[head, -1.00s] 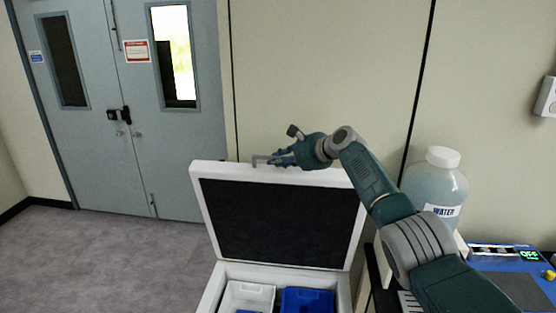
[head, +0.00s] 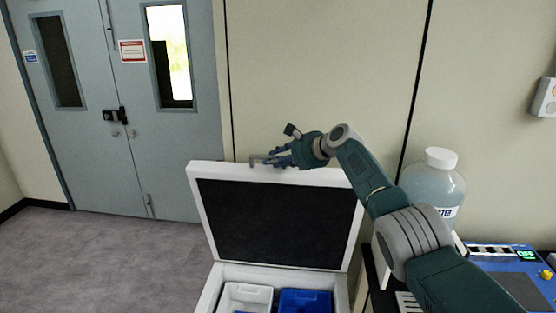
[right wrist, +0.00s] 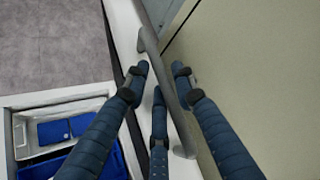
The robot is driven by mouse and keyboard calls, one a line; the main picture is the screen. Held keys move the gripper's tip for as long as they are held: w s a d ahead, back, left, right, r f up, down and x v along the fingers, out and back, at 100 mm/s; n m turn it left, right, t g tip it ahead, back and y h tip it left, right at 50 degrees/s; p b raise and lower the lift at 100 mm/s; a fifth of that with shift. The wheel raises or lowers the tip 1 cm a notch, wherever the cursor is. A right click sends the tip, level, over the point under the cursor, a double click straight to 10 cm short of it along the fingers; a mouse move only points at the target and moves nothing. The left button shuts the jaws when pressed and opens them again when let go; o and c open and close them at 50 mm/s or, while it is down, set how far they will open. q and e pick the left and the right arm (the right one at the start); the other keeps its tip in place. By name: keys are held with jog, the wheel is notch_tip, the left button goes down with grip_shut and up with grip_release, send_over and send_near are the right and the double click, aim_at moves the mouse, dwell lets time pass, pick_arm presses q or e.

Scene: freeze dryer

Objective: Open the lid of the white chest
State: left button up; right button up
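The white chest (head: 210,287) stands low in the head view. Its lid (head: 275,222) stands raised, nearly upright, with the dark inner face showing. A grey bar handle (head: 262,161) is at the lid's top edge; it also shows in the right wrist view (right wrist: 167,92). My right gripper (head: 280,157) is at that handle. In the right wrist view its fingers (right wrist: 157,76) are spread on both sides of the bar, with gaps visible, so it looks open around the handle. My left gripper is out of view.
Inside the chest are a white bin (head: 246,297) and a blue bin (head: 305,301). A water bottle (head: 433,183) and a blue device (head: 510,262) are at the right. A wall is close behind the lid. Floor at left is clear, before grey double doors (head: 125,150).

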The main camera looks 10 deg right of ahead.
jog(key=shift+s+d+r, duration=0.2)
jog(key=shift+s+d, duration=0.15)
jog(key=v, duration=1.1)
jog(key=shift+a, duration=0.15)
